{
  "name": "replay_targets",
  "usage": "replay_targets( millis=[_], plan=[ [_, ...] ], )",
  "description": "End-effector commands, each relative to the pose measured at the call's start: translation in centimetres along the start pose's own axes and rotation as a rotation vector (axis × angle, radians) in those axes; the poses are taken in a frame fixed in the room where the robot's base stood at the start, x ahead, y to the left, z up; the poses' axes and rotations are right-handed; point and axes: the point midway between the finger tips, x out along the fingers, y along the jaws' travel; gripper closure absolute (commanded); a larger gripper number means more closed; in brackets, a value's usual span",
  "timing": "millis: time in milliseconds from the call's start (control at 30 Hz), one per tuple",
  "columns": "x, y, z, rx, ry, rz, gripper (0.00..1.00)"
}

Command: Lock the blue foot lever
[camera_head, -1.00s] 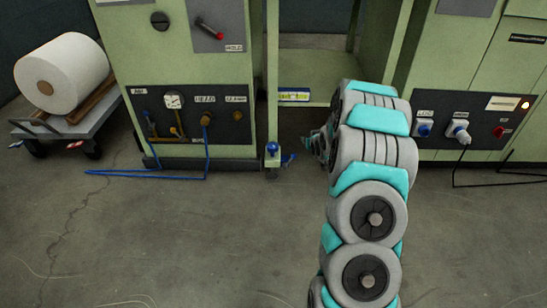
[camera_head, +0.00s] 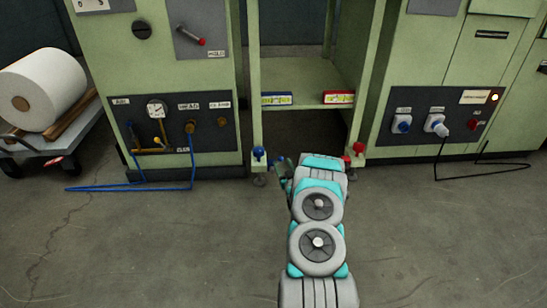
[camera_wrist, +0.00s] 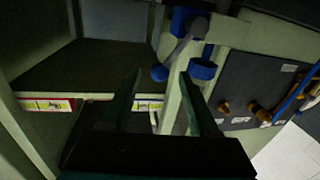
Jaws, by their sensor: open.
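Blue foot lever parts (camera_head: 258,153) sit low on the left post of the green open frame. In the wrist view, a blue ball (camera_wrist: 160,73) ends a grey arm, with a blue cylinder (camera_wrist: 202,68) beside it and another blue piece above. My gripper (camera_wrist: 160,78) is open, its two dark green fingers apart. The blue ball appears between the fingertips in the picture; I cannot tell whether it is touched or how deep it lies. In the head view, my gripper is small, largely hidden by my arm, just right of the blue parts.
A matching red fitting (camera_head: 358,148) is on the right post. A shelf with a blue label (camera_head: 277,99) and a red label (camera_head: 339,97) spans the frame. A blue hose (camera_head: 130,187) lies on the floor at left, and a black cable (camera_head: 480,178) at right. Foreground floor is clear.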

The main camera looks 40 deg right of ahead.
Motion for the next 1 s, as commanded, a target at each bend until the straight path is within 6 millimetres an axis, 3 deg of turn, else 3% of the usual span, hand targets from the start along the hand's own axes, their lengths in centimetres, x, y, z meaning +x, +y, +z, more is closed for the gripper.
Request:
replay_targets(
  millis=[300,500,1000],
  plan=[
    [4.3,-0.2,-0.2,-0.002,0.006,-0.003,0.39],
    [6.2,-0.2,0.0,-0.001,0.001,-0.002,0.39],
    [7.1,-0.1,-0.1,0.001,0.000,-0.001,0.41]
  ],
)
